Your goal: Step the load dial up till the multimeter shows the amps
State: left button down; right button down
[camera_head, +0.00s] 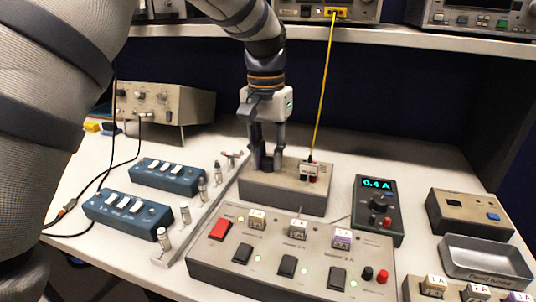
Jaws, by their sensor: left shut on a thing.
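The load dial (267,163) is a dark knob on top of a grey-brown box (284,197) in the middle of the table. My left gripper (266,160) reaches down from above and is shut on the dial, with a finger at each side. The fingers hide much of the knob and any marks around it. The multimeter (378,208) is a dark handheld unit to the right of the box, and its lit display reads 0.4 A. My right gripper is not in view.
A grey panel (215,262) with rocker switches, green lights and small label tags lies in front. Blue switch boxes (168,177) stand at left. A yellow cable (323,90) hangs to the box. An empty metal tray (485,257) and tagged blocks are at right.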

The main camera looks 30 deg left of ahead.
aim_at(266, 159)
pick_arm(q)
jog(key=shift+f, duration=0.1)
jog(key=c, duration=1.3)
grip_release()
jog(key=shift+c, duration=0.2)
notch_tip(266, 159, up, 12)
jog(key=shift+a, duration=0.15)
